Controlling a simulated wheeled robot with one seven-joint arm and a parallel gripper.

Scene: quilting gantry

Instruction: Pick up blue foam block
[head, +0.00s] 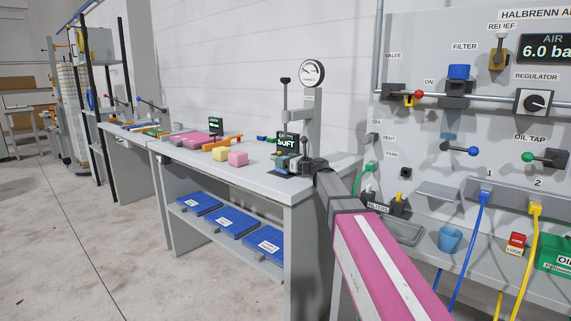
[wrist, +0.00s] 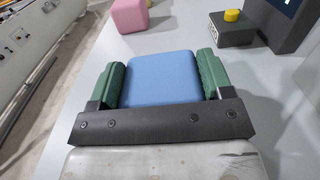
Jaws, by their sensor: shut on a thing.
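The blue foam block (wrist: 162,80) sits between the two green-padded fingers of my gripper (wrist: 163,74) in the wrist view. The pads touch its left and right sides, and my gripper is shut on it. Its near end is hidden behind the dark gripper bar. I cannot tell whether it rests on the grey bench top or is just clear of it. In the head view my gripper (head: 284,161) is at the bench's right end, in front of the gauge stand, and the block is too small and covered to make out clearly.
A pink block (head: 238,159) and a yellow block (head: 221,154) lie left of my gripper on the bench (head: 268,183). A small dark box with a yellow button (wrist: 231,30) stands beyond it. The gauge stand (head: 300,107) rises close behind. Blue trays (head: 237,222) lie on the lower shelf.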

